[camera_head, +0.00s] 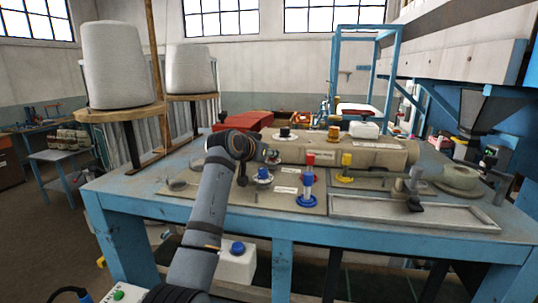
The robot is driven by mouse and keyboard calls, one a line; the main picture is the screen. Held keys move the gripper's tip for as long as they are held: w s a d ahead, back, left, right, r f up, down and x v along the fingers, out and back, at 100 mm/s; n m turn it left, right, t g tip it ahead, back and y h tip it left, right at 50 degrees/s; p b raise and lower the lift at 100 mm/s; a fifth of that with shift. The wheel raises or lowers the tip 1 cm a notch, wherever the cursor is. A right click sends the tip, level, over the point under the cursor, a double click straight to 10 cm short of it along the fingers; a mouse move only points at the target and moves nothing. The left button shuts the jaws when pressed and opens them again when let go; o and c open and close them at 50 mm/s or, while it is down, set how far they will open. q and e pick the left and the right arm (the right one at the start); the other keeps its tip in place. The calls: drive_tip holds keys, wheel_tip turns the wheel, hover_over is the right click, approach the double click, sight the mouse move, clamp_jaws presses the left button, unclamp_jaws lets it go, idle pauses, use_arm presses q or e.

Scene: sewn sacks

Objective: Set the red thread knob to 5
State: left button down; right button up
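A blue knob with a blue base (307,199) is directly in front. Any numbers on the red knob are too small to read. My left arm comes up from the lower left, and its gripper (269,156) is at the panel, left of the red knob and apart from it in the picture. Its fingers are too small and partly hidden to tell open from shut. My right gripper is not in view.
A blue-white knob (263,175) sits close to my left wrist, and a yellow post (346,162) stands right of the red knob. Two large thread cones (114,65) stand at the left. A metal tray (415,212) lies at the bench's front right.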

use_arm(q)
drive_tip(key=shift+n+y, duration=0.5)
drive_tip(key=c, duration=1.1)
unclamp_jaws()
drive_tip(key=shift+s, duration=0.15)
drive_tip(key=shift+c, duration=0.2)
drive_tip(key=v, duration=1.2)
drive_tip(key=shift+f, duration=0.25)
